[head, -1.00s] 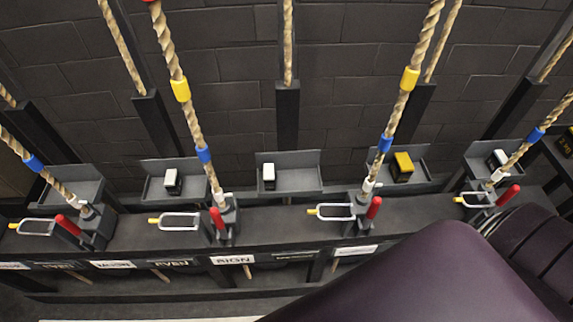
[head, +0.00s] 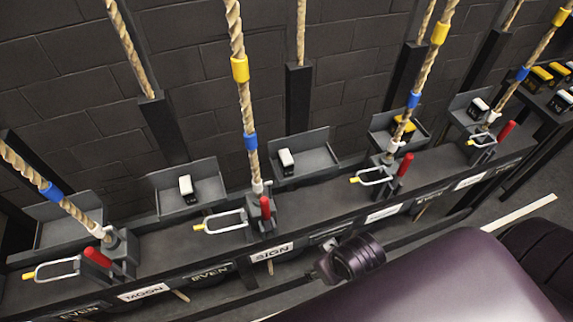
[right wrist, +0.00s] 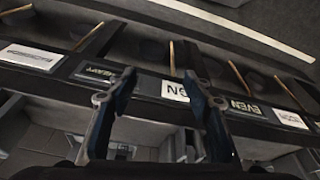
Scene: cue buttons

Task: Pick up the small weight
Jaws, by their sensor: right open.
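Small black weights with white tops sit in grey trays in the head view: one at left (head: 186,187), one in the middle (head: 286,160) and one at right (head: 479,106). A weight with a yellow top (head: 404,125) sits in another tray, partly behind a rope. Labels on the weights are too small to read. My right gripper (right wrist: 160,78) is open and empty in the right wrist view, its two fingers apart above the labelled ledge front. No weight shows clearly between them. My left gripper is not in view.
Thick ropes with yellow and blue bands (head: 240,70) rise from the ledge. Metal loops (head: 222,222) and red handles (head: 265,207) stick out along it. More weights (head: 543,76) stand on a table at far right.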

